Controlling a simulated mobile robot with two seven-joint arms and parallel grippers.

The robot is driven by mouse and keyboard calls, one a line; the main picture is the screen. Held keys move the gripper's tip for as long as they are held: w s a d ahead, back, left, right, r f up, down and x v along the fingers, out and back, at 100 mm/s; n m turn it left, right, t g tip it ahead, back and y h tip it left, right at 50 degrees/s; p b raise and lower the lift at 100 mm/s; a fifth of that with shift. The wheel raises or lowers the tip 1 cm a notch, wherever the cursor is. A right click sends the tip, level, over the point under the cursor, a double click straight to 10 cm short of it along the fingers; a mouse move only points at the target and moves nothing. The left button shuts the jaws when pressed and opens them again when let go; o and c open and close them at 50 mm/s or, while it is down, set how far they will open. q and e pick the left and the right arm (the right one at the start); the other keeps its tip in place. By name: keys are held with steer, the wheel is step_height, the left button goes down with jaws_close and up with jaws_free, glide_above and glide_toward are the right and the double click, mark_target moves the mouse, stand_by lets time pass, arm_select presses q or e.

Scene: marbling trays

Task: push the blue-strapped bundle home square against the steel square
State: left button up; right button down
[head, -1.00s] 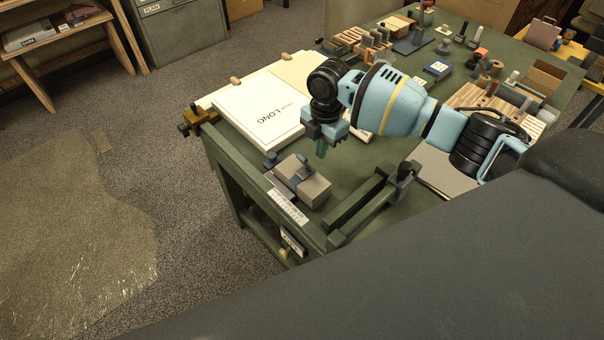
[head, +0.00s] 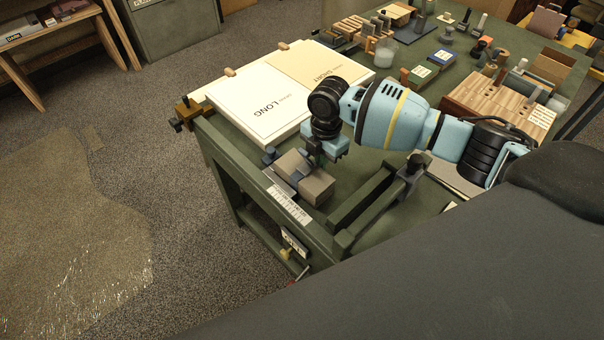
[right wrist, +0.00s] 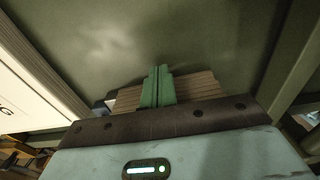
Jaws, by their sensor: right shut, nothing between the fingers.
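The blue-strapped bundle (head: 316,188) is a grey-brown block lying near the table's front left corner, with a dark blue strap (head: 303,172) across it. In the right wrist view its layered side (right wrist: 202,86) shows behind the fingers. A grey metal strip (head: 277,181), which looks like the steel square, lies along the bundle's left side; I cannot tell whether they touch all along. My right gripper (head: 320,160) is shut and empty, pointing down at the bundle's far side. Its green fingers (right wrist: 157,87) overlap the bundle in the wrist view; contact is unclear. My left gripper is not in view.
A white ruled strip (head: 289,206) lies at the table's front edge. A dark green rail frame (head: 362,208) stands right of the bundle. A thick white board marked LONG (head: 250,115) lies behind it. Several blocks and tools fill the table's far end.

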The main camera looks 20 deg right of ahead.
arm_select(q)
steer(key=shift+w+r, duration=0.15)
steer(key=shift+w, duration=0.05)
arm_select(e)
steer(key=shift+r, duration=0.1)
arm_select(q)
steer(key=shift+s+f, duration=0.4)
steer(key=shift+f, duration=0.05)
arm_select(e)
steer(key=shift+f, duration=0.6)
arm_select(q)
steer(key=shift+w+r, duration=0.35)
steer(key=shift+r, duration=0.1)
arm_select(e)
steer(key=shift+r, duration=0.15)
